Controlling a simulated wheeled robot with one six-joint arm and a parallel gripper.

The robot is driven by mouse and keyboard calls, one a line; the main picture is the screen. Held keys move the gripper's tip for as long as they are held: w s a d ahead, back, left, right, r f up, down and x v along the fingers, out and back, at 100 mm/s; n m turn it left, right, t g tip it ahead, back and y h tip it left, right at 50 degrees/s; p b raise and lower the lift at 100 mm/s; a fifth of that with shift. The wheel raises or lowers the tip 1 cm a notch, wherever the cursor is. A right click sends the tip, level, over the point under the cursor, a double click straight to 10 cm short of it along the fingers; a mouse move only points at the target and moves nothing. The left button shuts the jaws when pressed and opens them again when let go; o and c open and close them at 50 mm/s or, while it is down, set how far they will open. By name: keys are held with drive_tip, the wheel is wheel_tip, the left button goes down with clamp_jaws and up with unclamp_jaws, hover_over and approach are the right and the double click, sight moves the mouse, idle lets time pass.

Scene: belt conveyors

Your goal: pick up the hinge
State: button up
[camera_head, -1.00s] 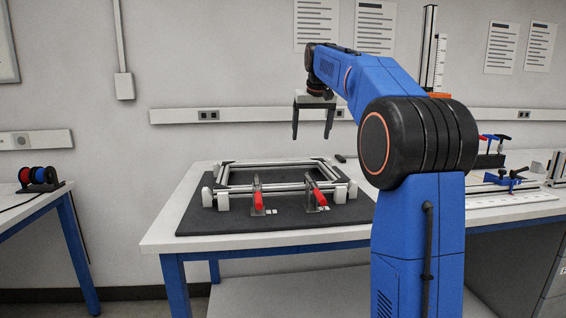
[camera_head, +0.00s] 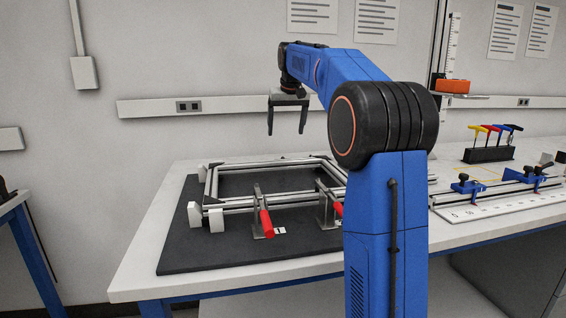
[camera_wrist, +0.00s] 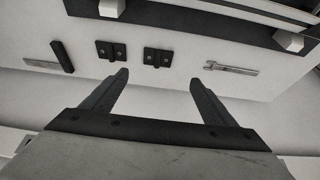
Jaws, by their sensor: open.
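Two small dark hinges lie on the white table top in the wrist view, a left hinge (camera_wrist: 111,50) and a right hinge (camera_wrist: 157,56). Each shows light screw holes. I cannot tell which one the task means. My gripper (camera_wrist: 158,78) is open and empty, and its fingers point toward the strip of table with the hinges. In the head view my gripper (camera_head: 286,132) hangs above the back of the table, fingers down and apart. I cannot make out the hinges in the head view.
An aluminium frame (camera_head: 262,203) with red-handled clamps (camera_head: 266,223) stands on a black mat (camera_head: 185,255). In the wrist view, a dark-handled tool (camera_wrist: 62,56) and a metal wrench-like tool (camera_wrist: 230,68) flank the hinges. Hex keys (camera_head: 490,153) stand at right. A wall lies behind.

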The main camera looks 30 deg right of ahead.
drive_tip(key=x, duration=0.7)
drive_tip(key=shift+w+d+f, duration=0.1)
drive_tip(key=shift+f, duration=0.1)
drive_tip(key=shift+d+x, duration=0.2)
drive_tip(key=shift+x, duration=2.55)
drive_tip(key=shift+c, duration=0.3)
drive_tip(key=c, duration=1.1)
drive_tip(key=shift+r, duration=0.1)
